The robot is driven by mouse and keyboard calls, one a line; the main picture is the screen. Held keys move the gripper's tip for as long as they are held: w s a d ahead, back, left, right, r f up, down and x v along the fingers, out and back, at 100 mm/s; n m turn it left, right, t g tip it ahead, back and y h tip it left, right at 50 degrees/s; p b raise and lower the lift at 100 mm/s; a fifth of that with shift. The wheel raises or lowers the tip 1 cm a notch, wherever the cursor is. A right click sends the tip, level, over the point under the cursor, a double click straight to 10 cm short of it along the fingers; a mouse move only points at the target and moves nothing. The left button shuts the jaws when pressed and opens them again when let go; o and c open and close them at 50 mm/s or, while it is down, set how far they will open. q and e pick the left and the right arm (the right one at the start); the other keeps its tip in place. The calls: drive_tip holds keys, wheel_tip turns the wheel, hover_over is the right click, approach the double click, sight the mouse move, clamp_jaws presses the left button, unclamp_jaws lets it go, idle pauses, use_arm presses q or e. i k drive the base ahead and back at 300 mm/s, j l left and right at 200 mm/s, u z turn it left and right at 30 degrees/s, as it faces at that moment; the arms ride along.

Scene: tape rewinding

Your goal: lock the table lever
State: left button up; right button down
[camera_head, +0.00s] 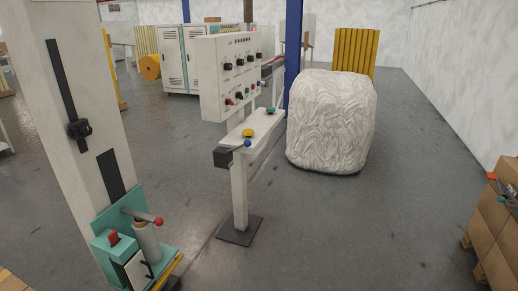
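A teal machine unit (112,252) stands at the lower left on a tall white column. A lever with a red ball knob (158,221) sticks out from it to the right, close above a grey cylinder (147,243). A second lever with a blue ball knob (247,143) is at the near end of a narrow white table (262,122) below the control panel. I cannot tell which one is the table lever, or whether either is locked. Neither of my grippers shows in the head view.
A control panel (230,77) with several knobs stands above the narrow table, on a post with a dark base plate (240,231). A white wrapped bale (331,122) is behind to the right. Cardboard boxes (495,235) are at the right edge. The floor between is clear.

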sight(247, 144)
drive_tip(key=i+l+u, duration=0.1)
drive_tip(key=i, duration=0.25)
drive_tip(key=i+l+u, duration=0.15)
drive_tip(key=i, duration=0.25)
drive_tip(key=i+l+u, duration=0.1)
drive_tip(key=i, duration=0.25)
drive_tip(key=i+j+u, duration=0.1)
drive_tip(key=i+j, duration=0.15)
drive_tip(key=i, duration=0.25)
